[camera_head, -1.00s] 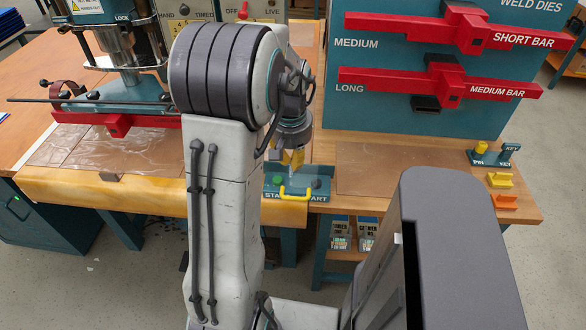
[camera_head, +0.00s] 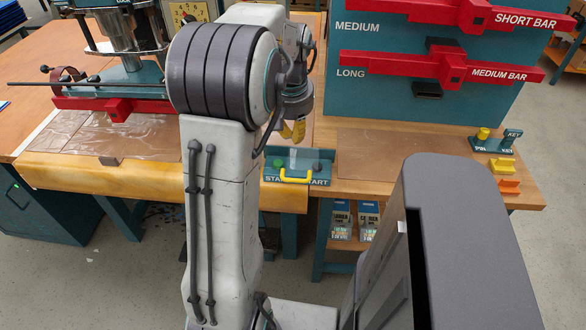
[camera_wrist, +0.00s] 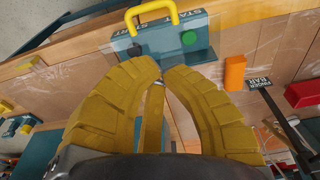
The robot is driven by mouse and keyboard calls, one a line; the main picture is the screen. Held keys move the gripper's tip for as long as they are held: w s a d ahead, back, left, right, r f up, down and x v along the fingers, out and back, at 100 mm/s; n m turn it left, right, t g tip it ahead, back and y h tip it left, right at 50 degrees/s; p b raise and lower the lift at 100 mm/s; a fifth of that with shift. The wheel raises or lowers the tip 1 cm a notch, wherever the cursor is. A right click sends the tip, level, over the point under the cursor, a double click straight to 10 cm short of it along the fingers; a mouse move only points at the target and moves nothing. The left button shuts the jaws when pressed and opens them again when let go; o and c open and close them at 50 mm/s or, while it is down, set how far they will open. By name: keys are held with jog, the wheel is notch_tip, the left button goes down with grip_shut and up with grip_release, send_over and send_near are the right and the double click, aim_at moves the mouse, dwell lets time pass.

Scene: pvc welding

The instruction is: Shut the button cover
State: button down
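The teal start box (camera_head: 271,178) stands at the bench's front edge in the head view. A pale, clear-looking patch shows between the buttons; I cannot tell the cover's exact position. In the wrist view the box (camera_wrist: 165,48) lies beyond my fingertips, with one green button (camera_wrist: 189,38), one dark button (camera_wrist: 135,50) and the yellow handle (camera_wrist: 152,17). My gripper (camera_wrist: 162,72) has its yellow fingertips nearly together and holds nothing visible. My gripper (camera_head: 292,130) is above and behind the box, apart from the handle.
The press with its red bar (camera_head: 118,109) stands at left. A teal rack (camera_head: 400,100) with red bars stands behind at right. A small key stand (camera_head: 492,143) and yellow and orange blocks (camera_head: 508,186) sit at the right.

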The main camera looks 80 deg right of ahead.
jog(key=p, duration=0.2)
send_over(293, 169)
notch_tip(293, 169, down, 7)
jog(key=shift+s+d+f, duration=0.1)
jog(key=shift+d+f, duration=0.05)
jog(key=shift+f, duration=0.05)
jog(key=shift+s+a+f+p, duration=0.1)
jog(key=shift+a+f+p, duration=0.4)
jog(key=shift+f, duration=0.25)
jog(key=shift+a+f+p, duration=0.35)
jog(key=shift+a+f, duration=0.25)
jog(key=shift+f, duration=0.15)
jog(key=shift+f, duration=0.15)
jog(key=f+b, duration=0.1)
jog(key=b, duration=0.2)
jog(key=shift+a+f+b, duration=0.2)
jog(key=shift+a+b, duration=0.2)
jog(key=shift+a+r, duration=0.1)
jog(key=shift+r, duration=0.1)
